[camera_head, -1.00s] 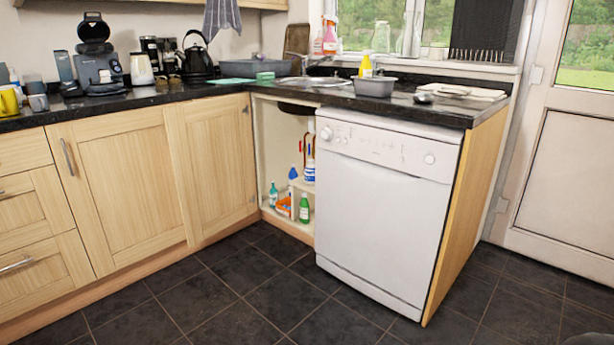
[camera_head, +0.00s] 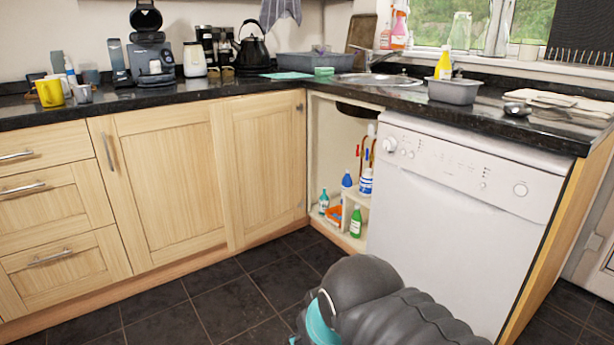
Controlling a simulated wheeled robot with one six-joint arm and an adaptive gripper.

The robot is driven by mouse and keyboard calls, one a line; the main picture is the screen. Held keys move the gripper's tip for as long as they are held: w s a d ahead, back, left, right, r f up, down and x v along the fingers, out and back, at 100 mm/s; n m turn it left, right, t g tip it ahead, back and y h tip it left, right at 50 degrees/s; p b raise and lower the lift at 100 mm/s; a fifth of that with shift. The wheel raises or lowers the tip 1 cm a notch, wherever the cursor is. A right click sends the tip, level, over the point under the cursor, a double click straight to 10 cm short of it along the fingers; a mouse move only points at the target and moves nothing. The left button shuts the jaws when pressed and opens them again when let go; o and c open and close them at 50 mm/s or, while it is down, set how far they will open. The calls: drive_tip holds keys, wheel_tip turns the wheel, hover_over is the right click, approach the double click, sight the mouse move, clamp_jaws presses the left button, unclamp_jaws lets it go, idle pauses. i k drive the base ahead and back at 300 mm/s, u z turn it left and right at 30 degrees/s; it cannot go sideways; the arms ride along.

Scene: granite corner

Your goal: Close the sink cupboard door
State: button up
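The sink cupboard stands open in the corner, under the sink (camera_head: 380,80). Its opening (camera_head: 330,150) shows a pale interior with bottles on low shelving. The wooden sink cupboard door (camera_head: 265,165) stands to the left of the opening, swung out close along the neighbouring cabinet front. Small dark fittings that look like hinges show on its right edge, beside the opening. I see no handle on its visible face. A grey link of my arm with a teal cap shows at the bottom, in front of the dishwasher. My gripper is not in view.
A white dishwasher (camera_head: 460,210) stands right of the opening. A handled cabinet door (camera_head: 165,180) and drawers (camera_head: 55,205) are to the left. A green bottle (camera_head: 356,222) stands low near the opening's front. The dark tiled floor (camera_head: 200,310) before the door is clear.

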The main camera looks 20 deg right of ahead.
sight(259, 141)
drive_tip(key=u, duration=0.25)
drive_tip(key=i, duration=1.6)
drive_tip(key=z, duration=0.85)
drive_tip(key=i, duration=1.05)
drive_tip(key=z, duration=1.3)
drive_tip(key=i, duration=0.25)
drive_tip(key=u, duration=2.65)
drive_tip(key=k, duration=0.2)
drive_tip(key=z, duration=0.85)
